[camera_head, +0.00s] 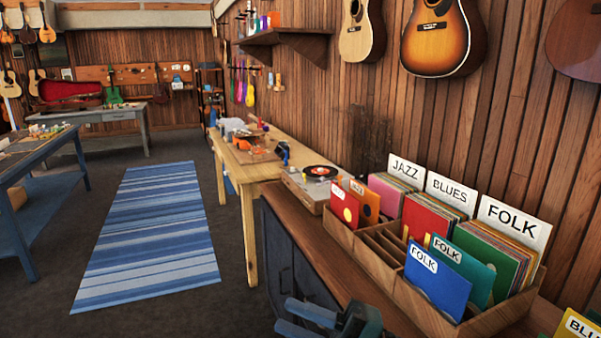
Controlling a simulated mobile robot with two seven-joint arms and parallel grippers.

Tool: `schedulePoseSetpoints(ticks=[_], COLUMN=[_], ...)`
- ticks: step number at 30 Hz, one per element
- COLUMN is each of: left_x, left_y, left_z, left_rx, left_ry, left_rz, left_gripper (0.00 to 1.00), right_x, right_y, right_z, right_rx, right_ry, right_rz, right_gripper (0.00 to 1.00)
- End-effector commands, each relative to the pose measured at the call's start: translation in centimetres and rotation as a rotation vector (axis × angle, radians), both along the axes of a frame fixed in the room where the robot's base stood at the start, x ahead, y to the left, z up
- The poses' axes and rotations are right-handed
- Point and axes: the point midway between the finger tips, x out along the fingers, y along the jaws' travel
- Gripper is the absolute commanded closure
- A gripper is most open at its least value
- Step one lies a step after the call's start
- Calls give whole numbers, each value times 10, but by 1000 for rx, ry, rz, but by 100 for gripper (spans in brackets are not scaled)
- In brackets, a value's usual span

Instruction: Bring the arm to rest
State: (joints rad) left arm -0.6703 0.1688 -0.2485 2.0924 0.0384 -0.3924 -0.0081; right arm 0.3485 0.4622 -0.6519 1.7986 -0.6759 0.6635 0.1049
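My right gripper (284,315) shows at the bottom edge of the head view, in front of the dark cabinet and left of the record crate. Its two blue-grey fingers point left with a gap between them, and nothing is seen in the gap. The rest of the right arm is cut off by the frame. My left gripper is not in view.
A wooden record crate (399,293) with JAZZ, BLUES and FOLK dividers stands on the dark cabinet (290,252). A turntable (312,186) sits behind it. A wooden workbench (250,172) stands beyond. The floor around the striped blue rug (152,235) is clear.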

Motion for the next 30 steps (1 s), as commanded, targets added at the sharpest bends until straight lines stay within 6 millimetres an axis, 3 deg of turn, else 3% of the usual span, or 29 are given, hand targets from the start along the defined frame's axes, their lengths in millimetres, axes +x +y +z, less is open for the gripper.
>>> schedulePoseSetpoints(ticks=[5,8,12,15,18,23,30], left_x=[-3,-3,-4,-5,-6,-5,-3], left_y=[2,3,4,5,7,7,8], left_z=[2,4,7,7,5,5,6], left_rx=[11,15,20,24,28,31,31], left_ry=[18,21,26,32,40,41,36], left_rz=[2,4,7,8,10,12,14], left_gripper=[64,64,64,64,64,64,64], right_x=[13,9,-25,-63,-96,-125,-128], right_y=[-36,-64,-104,-124,-136,-144,-145], right_z=[-43,-89,-167,-213,-243,-264,-266], right_rx=[241,326,388,401,399,391,388], right_ry=[459,736,1136,1375,1543,1672,1685], right_rz=[-308,-484,-715,-840,-920,-977,-983], right_gripper=[74,74,74,74,74,74,74])
